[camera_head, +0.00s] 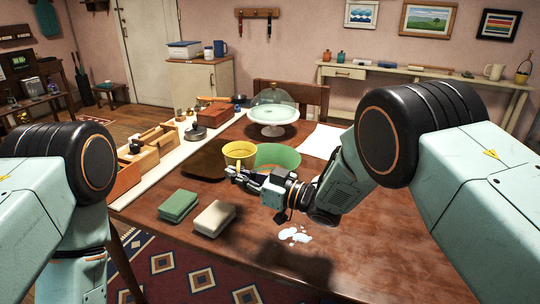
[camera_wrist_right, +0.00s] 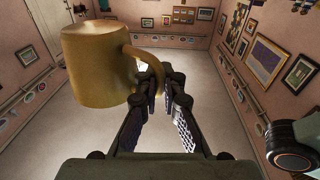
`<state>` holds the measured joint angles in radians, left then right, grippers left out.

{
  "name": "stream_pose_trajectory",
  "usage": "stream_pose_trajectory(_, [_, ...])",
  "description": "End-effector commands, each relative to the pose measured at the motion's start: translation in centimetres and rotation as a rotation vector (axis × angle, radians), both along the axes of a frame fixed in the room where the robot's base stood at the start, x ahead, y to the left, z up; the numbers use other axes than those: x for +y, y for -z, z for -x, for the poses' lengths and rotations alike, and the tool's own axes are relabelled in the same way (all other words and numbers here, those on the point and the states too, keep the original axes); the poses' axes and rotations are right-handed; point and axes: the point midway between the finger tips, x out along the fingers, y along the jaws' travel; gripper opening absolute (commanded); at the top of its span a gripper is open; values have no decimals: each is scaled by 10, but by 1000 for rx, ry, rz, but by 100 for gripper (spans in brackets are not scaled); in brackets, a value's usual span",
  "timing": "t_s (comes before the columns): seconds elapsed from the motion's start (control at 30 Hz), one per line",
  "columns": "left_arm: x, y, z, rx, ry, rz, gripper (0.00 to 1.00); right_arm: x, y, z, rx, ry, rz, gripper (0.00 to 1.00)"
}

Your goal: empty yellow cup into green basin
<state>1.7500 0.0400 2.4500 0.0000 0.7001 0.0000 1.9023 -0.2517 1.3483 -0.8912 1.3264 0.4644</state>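The yellow cup (camera_head: 239,154) is beside the left edge of the green basin (camera_head: 279,156) and looks upright in the head view. My right gripper (camera_head: 236,172) is at the cup's near side. In the right wrist view the cup (camera_wrist_right: 97,65) fills the upper left, and its handle runs between the fingertips of my right gripper (camera_wrist_right: 162,78), which look closed on it. The cup's contents are hidden. The basin's near side is partly covered by my gripper. My left arm shows at the left, but its gripper is out of frame.
A green block (camera_head: 178,205) and a beige block (camera_head: 214,218) lie on the table's near left. White patches (camera_head: 294,235) mark the wood (camera_head: 350,250). A glass-domed cake stand (camera_head: 273,112) stands behind the basin. Wooden boxes (camera_head: 158,139) line the left edge.

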Motion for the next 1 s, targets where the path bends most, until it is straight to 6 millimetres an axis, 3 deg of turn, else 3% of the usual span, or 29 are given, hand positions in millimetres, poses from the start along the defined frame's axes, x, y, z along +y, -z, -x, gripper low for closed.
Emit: stream_pose_trajectory(1.0, [0, -36, 0, 0, 0, 0, 40, -5, -2, 43, 0, -1, 0, 0])
